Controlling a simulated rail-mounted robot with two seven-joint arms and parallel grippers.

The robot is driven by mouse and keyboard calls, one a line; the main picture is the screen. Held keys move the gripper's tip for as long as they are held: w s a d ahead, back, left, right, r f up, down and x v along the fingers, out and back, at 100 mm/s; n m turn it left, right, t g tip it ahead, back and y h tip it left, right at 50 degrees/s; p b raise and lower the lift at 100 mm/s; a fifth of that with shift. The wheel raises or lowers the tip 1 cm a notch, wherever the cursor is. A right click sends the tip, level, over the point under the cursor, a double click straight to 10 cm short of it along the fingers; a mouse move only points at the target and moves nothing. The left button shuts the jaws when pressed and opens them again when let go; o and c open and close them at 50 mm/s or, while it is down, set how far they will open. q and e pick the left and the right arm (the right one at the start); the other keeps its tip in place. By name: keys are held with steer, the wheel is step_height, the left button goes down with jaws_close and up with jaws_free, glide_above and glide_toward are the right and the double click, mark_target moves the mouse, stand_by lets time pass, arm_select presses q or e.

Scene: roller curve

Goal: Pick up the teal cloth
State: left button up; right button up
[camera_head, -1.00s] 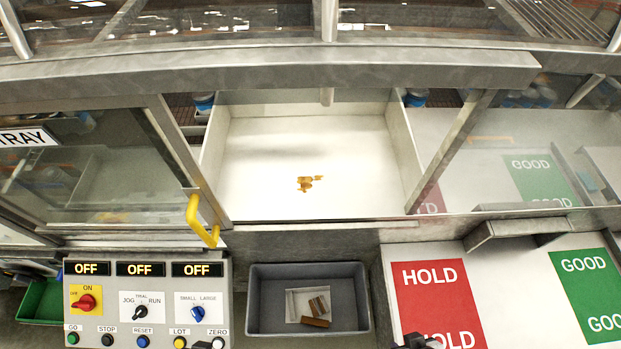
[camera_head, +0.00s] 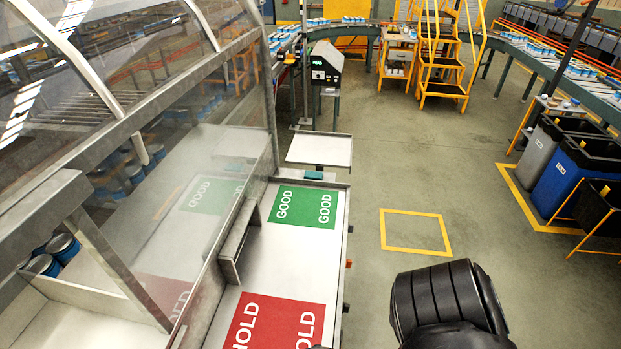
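A small teal item (camera_head: 313,175), which looks like the folded teal cloth, lies at the far end of the white bench (camera_head: 262,245), just beyond the green GOOD patch (camera_head: 305,207). It is small in the picture, so its folds cannot be made out. A black ribbed part of my own arm stands at the bottom right, well apart from it. No fingers of either gripper show.
A white shelf (camera_head: 320,149) stands just beyond the cloth, with a grey machine (camera_head: 325,66) behind. The red HOLD patch (camera_head: 278,322) is nearer on the bench. A glazed enclosure (camera_head: 215,165) borders its left. Open floor (camera_head: 400,180) lies right.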

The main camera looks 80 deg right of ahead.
steer(key=shift+a, duration=0.1)
stand_by(0.3)
steer(key=o, duration=1.1)
steer(key=shift+c, duration=0.2)
